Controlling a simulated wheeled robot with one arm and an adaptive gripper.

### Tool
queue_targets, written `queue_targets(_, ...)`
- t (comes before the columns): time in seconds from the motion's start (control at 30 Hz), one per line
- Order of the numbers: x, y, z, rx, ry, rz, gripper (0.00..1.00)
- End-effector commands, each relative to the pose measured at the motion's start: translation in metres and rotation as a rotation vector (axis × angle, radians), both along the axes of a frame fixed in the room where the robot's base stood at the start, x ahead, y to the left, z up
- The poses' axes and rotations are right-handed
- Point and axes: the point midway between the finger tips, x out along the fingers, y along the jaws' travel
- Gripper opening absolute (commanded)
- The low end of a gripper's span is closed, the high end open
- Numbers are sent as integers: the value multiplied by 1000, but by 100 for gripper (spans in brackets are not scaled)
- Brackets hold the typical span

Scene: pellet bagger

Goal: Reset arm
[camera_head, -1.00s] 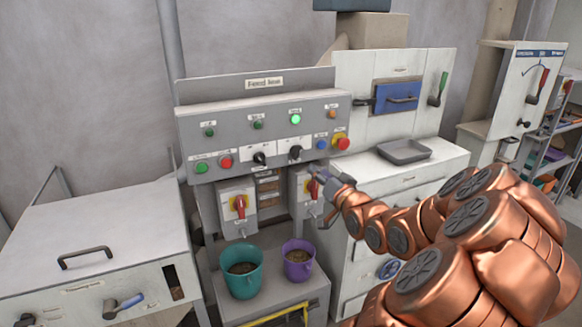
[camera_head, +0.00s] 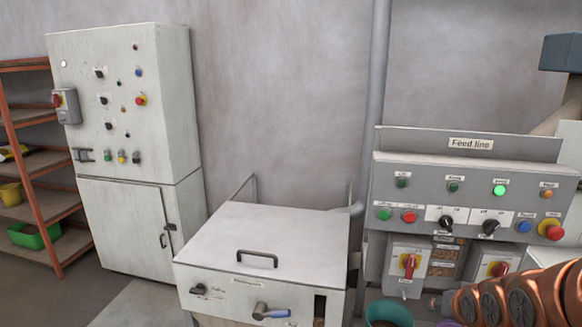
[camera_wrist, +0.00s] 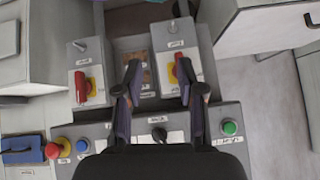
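My gripper (camera_wrist: 160,82) is open, with its two dark fingers apart and nothing between them in the wrist view. That view shows the feed line panel (camera_wrist: 120,130) upside down, with two red-and-yellow rotary switches beyond the fingers, one (camera_wrist: 83,85) to the left and one (camera_wrist: 178,72) partly behind the right finger. I cannot tell whether the fingers touch anything. In the head view, my copper arm (camera_head: 525,300) is at the bottom right, below the feed line panel (camera_head: 395,172), and my gripper cannot be made out clearly there.
One green lamp (camera_head: 500,190) on the panel is lit. A white bin with a handled lid (camera_head: 290,235), a tall cabinet (camera_head: 130,110) and an orange-framed shelf (camera_head: 45,212) stand to the left.

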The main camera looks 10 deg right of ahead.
Motion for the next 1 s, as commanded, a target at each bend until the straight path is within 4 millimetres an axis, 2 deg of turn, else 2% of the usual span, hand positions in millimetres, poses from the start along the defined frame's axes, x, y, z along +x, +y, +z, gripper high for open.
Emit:
queue_targets(0.03, -7, 16, -1, -9, 58, 24, 39)
queue_targets(0.1, -21, 35, -5, -15, 141, 50, 39)
queue_targets(0.37, -89, 106, -9, -20, 432, 154, 39)
queue_targets(0.7, -202, 194, 3, 28, 766, 326, 39)
queue_targets(0.8, -231, 212, 8, 46, 839, 373, 39)
queue_targets(0.9, -250, 222, 11, 60, 886, 407, 39)
queue_targets(1.0, -260, 228, 14, 68, 909, 425, 39)
